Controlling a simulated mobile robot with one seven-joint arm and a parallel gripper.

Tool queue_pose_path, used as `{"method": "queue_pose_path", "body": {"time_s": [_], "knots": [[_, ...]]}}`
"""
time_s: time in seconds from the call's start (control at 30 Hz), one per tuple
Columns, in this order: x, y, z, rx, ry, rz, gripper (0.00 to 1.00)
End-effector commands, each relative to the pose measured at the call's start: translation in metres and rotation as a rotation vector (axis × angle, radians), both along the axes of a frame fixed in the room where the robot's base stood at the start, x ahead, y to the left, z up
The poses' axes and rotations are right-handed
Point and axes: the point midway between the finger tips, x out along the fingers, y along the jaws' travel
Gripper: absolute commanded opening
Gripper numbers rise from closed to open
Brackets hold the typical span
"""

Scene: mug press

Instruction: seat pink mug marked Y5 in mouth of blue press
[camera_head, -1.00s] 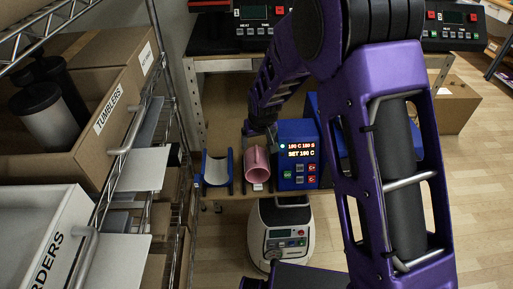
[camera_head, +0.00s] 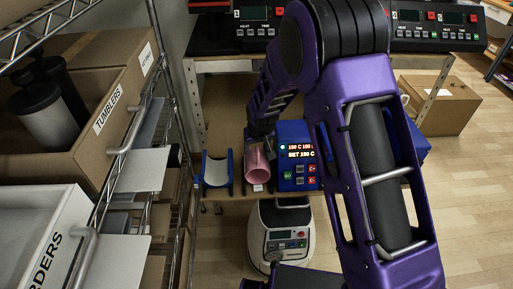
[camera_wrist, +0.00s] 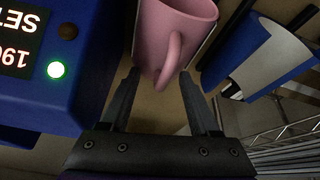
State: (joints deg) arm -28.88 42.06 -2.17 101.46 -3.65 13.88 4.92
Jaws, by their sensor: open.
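The pink mug (camera_head: 257,168) lies or tilts on the shelf with its open end toward the head camera. In the wrist view the mug (camera_wrist: 180,28) shows its handle; no Y5 mark is legible. My gripper (camera_wrist: 159,75) is open, its fingertips at either side of the mug's handle, with no visible grip. In the head view my gripper is at the back of the mug, mostly hidden. The blue press box (camera_head: 297,150) with lit display stands right of the mug. A blue cradle with pale lining (camera_head: 216,170) stands left of it, empty; it shows in the wrist view (camera_wrist: 262,58).
A white rounded machine (camera_head: 280,235) stands below the shelf. A wire rack with a tumblers box (camera_head: 110,105) is close on the left. Black-topped presses stand on the bench behind. A cardboard box (camera_head: 440,100) sits on the floor at right.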

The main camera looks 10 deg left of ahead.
Motion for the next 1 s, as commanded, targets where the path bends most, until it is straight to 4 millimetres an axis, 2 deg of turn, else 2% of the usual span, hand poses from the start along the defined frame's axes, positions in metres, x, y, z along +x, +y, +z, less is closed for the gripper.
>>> {"method": "queue_pose_path", "body": {"time_s": [0.03, 0.17, 1.0], "knots": [[-0.0009, -0.0013, -0.0019, -0.003, 0.003, -0.001, 0.24], [-0.0013, -0.0017, -0.0026, -0.003, 0.005, -0.001, 0.01], [-0.0044, -0.0035, -0.0038, -0.009, 0.015, -0.001, 0.0]]}}
